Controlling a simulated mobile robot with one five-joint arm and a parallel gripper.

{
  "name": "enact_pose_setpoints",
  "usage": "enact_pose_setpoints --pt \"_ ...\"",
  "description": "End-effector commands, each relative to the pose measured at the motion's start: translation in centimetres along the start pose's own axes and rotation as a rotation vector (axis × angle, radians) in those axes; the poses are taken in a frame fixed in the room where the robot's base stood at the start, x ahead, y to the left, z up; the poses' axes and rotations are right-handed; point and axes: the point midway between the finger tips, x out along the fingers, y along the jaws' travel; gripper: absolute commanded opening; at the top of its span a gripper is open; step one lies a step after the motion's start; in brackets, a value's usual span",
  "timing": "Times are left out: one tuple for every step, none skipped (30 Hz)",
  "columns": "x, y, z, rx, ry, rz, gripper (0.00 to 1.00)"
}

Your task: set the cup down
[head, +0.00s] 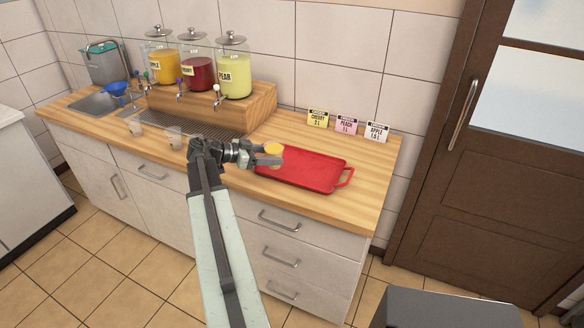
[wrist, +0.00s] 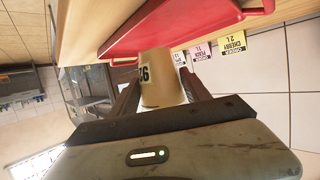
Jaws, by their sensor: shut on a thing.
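My gripper (head: 268,156) is shut on a cup (head: 274,149) with a yellow-orange top or filling. The cup is at the left end of the red tray (head: 318,170); I cannot tell whether its base touches the tray. The wrist view, turned upside down, shows the cup (wrist: 162,88) between both fingers, with a dark-marked label on its side. The red tray (wrist: 185,22) shows beyond the cup there. The fingers hide part of the cup. The rest of the tray is empty.
Order cards (head: 346,124) stand behind the tray. Two clear cups (head: 134,128) (head: 174,138) stand at the left, near the drip grate (head: 205,122). A blue funnel (head: 118,89) is by the sink.

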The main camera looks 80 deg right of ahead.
Motion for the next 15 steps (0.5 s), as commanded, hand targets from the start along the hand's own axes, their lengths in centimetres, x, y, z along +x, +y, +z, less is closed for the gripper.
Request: enact_pose_setpoints --pt "-0.4 -0.2 0.1 -0.002 0.001 -0.004 0.00" --pt "-0.5 -0.2 0.1 -0.002 0.001 -0.005 0.00" --pt "-0.6 -0.3 0.2 -0.002 0.001 -0.006 0.00" --pt "-0.5 -0.2 0.2 -0.002 0.001 -0.006 0.00" --pt "-0.4 -0.2 0.1 -0.002 0.001 -0.006 0.00" --pt "0.0 -0.1 0.1 -0.002 0.001 -0.005 0.00" --pt "0.5 0.1 0.0 -0.002 0.001 -0.004 0.00" --pt "1.2 0.3 -0.2 -0.002 0.001 -0.004 0.00" --pt "2.1 0.5 -0.4 -0.002 0.001 -0.005 0.00" --pt "3.0 0.8 -0.6 -0.002 0.001 -0.003 0.00" --pt "3.9 0.9 -0.8 -0.002 0.001 -0.004 0.00" --pt "5.1 1.3 -1.1 -0.001 0.001 -0.004 0.00" --pt "6.0 1.4 -1.3 -0.002 0.000 -0.005 0.00" --pt "6.9 1.6 -1.6 -0.002 0.000 -0.004 0.00" --pt "8.0 1.9 -1.9 -0.003 0.000 -0.006 0.00"
